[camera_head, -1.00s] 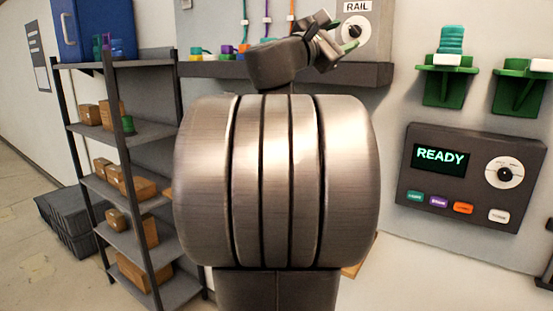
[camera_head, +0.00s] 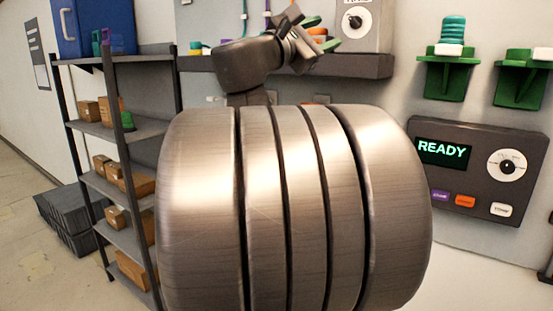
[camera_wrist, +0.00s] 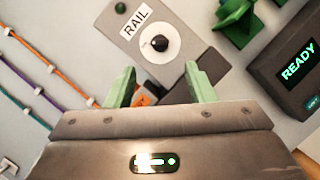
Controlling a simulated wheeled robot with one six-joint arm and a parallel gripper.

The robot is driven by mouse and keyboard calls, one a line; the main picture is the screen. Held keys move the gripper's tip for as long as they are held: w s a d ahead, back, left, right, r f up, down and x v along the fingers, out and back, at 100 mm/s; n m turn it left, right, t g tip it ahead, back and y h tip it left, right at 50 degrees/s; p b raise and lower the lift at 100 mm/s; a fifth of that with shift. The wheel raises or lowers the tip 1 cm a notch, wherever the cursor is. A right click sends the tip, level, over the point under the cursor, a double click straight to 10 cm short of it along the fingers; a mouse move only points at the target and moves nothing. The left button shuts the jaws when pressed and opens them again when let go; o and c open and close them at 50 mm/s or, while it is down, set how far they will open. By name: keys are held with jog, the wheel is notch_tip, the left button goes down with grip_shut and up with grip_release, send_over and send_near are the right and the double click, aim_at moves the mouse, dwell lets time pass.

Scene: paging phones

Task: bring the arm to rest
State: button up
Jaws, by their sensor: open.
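My gripper (camera_head: 322,33) is raised near the wall in the head view, just left of the rail panel (camera_head: 376,25). Its two green fingers stand apart in the wrist view, where my gripper (camera_wrist: 160,80) is open with nothing held between the fingertips. The panel marked RAIL (camera_wrist: 140,22), with its white dial and black knob, lies beyond the fingers. My large ribbed grey arm link fills the middle of the head view and hides part of the wall and shelving.
A dark ledge (camera_head: 350,67) runs along the wall below my gripper. Right are a READY console (camera_head: 480,150), a green bracket (camera_head: 446,80) bearing a teal coil, and another green bracket (camera_head: 518,88). A shelf rack (camera_head: 150,128) with boxes stands left.

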aim_at(352, 19)
jog(key=p+x, duration=0.3)
jog(key=x, duration=0.7)
jog(key=shift+s+r, duration=0.1)
jog(key=shift+r, duration=0.1)
jog(key=shift+a+r+m+g+p, duration=0.1)
jog(key=shift+a+m+g+p, duration=0.15)
jog(key=shift+m+p, duration=0.45)
jog(key=m, duration=0.1)
jog(key=m+g+p, duration=0.1)
jog(key=shift+s+a+r+m, duration=0.1)
jog(key=shift+a+r+m, duration=0.1)
jog(key=shift+m, duration=0.2)
jog(key=m+g+p, duration=0.1)
jog(key=m+p, duration=0.2)
jog(key=shift+d+g, duration=0.1)
jog(key=shift+g, duration=0.15)
jog(key=shift+r+m+y+p, duration=0.1)
jog(key=shift+m+y+p, duration=0.6)
jog(key=shift+m, duration=0.5)
jog(key=b+v, duration=0.4)
jog(key=v, duration=0.6)
jog(key=shift+a+f, duration=0.3)
jog(key=shift+a, duration=0.1)
